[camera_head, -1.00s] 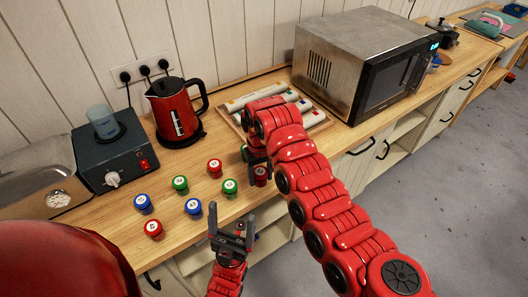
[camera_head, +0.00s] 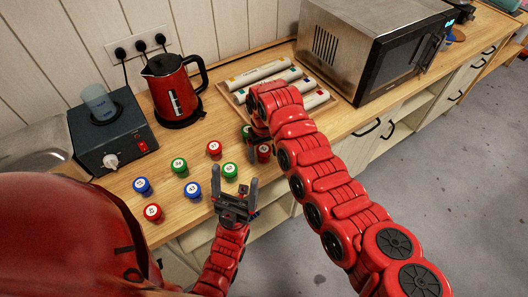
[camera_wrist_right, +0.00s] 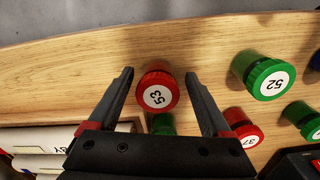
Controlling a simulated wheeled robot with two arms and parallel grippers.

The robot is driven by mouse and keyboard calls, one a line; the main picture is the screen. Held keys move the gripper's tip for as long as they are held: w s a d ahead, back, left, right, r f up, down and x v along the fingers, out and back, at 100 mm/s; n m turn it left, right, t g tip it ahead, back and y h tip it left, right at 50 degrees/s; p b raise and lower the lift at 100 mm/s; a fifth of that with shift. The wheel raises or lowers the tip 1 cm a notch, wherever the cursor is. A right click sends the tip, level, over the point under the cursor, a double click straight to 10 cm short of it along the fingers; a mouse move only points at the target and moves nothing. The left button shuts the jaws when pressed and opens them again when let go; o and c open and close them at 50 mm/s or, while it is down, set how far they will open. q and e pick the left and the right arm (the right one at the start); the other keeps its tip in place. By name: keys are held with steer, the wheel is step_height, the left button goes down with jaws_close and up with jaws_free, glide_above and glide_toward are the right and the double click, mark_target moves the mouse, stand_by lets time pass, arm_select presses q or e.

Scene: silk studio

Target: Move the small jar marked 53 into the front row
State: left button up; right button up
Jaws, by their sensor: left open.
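The small red jar marked 53 (camera_wrist_right: 156,92) stands on the counter between the spread fingers of my right gripper (camera_wrist_right: 157,88) in the right wrist view. The fingers are open, with a visible gap on each side of the jar. In the head view this red jar (camera_head: 264,153) shows only partly beside my right gripper, whose fingers are mostly hidden by my own arm. My left gripper (camera_head: 236,190) is open and empty near the counter's front edge, just in front of the green jar marked 52 (camera_head: 230,170).
Red jar 37 (camera_wrist_right: 242,127) and a partly hidden green jar (camera_wrist_right: 162,124) stand near jar 53. More jars stand to the left, including a blue one (camera_head: 192,190) and a red one (camera_head: 152,212). A tray (camera_head: 240,104) of rolls, a kettle (camera_head: 172,88) and a microwave (camera_head: 340,55) stand behind.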

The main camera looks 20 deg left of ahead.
mark_target(264, 150)
steer(key=shift+w, duration=0.1)
steer(key=shift+r+b, duration=0.3)
steer(key=shift+r, duration=0.05)
step_height(264, 150, up, 11)
steer(key=b, duration=0.3)
steer(key=shift+r, duration=0.15)
